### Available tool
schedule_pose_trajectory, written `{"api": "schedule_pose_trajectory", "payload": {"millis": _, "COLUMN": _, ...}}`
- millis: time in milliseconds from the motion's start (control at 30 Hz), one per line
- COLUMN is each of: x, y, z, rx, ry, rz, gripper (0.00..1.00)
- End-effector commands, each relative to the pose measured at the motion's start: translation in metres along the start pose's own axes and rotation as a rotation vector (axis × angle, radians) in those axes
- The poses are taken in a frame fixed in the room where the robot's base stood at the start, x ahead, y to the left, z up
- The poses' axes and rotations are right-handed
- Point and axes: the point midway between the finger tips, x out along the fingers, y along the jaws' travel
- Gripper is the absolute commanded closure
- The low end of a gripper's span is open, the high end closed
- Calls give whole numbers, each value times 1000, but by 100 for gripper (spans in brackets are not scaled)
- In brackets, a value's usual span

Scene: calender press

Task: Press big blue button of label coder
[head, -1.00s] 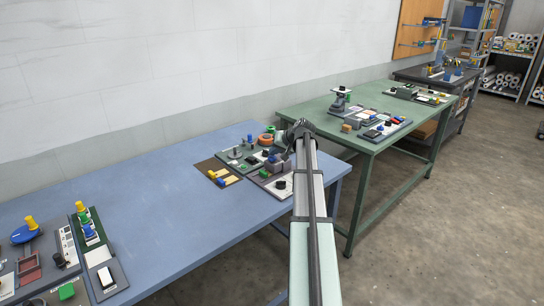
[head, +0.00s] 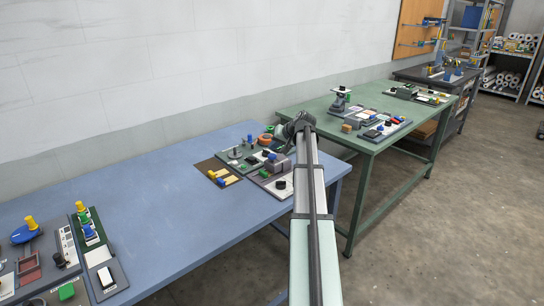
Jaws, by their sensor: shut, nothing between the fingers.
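My gripper (head: 287,143) is at the far end of my outstretched arm, over the right end of the blue table. It is shut and looks empty, small and partly hidden by my wrist. Just left of and below it, a cluster of small devices (head: 242,158) stands on the table. A blue button (head: 272,157) shows in this cluster close to my gripper, and a smaller blue knob (head: 250,139) stands further back. I cannot read any label, so I cannot tell which device is the label coder. I cannot tell whether my gripper touches anything.
More panels with yellow, blue and green controls (head: 88,232) stand at the left end of the blue table (head: 160,215). The middle of that table is clear. A green table (head: 380,103) with other devices stands beyond to the right. A white wall is behind.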

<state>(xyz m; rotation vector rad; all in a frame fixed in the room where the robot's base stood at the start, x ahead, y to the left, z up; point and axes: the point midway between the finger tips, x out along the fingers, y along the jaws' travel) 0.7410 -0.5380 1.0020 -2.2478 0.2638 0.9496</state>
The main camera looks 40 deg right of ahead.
Motion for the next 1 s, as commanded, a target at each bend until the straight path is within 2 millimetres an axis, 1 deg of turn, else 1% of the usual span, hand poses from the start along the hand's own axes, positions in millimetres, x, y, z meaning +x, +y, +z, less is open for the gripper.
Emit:
{"api": "schedule_pose_trajectory", "payload": {"millis": 500, "x": -28, "y": -20, "z": -21, "rx": 0, "ry": 0, "rz": 0, "gripper": 100}}
{"api": "schedule_pose_trajectory", "payload": {"millis": 1000, "x": -30, "y": -22, "z": -22, "rx": 0, "ry": -1, "rz": 0, "gripper": 100}}
